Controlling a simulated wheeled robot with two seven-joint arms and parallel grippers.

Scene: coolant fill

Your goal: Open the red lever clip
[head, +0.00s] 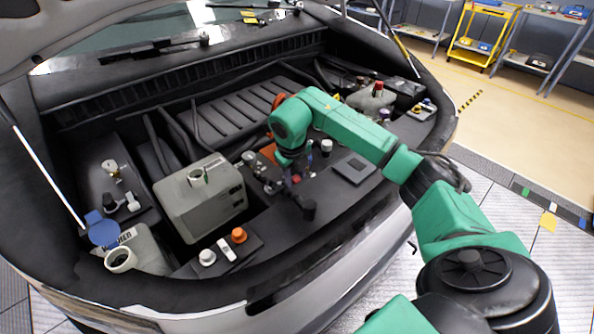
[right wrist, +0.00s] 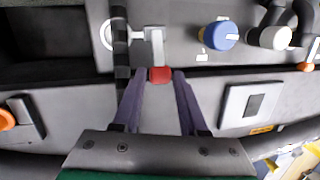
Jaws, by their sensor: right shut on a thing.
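The red lever clip (right wrist: 160,75) shows in the right wrist view as a red tip on a short pale grey arm, beside a black banded hose (right wrist: 120,45) with a light ring clamp. My right gripper (right wrist: 159,84) has its two purple fingers on either side of the red tip, shut on it. In the head view my right gripper (head: 293,172) reaches down into the engine bay, and its fingers are mostly hidden by my green wrist. A small red patch shows by its tip. My left gripper is not in view.
A blue cap (right wrist: 221,35) and a white cap (right wrist: 270,37) stand right of the clip. A grey plate (head: 354,167) lies right of my gripper. A grey tank (head: 205,215) and an orange cap (head: 239,235) are to the left. The raised hood is above.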

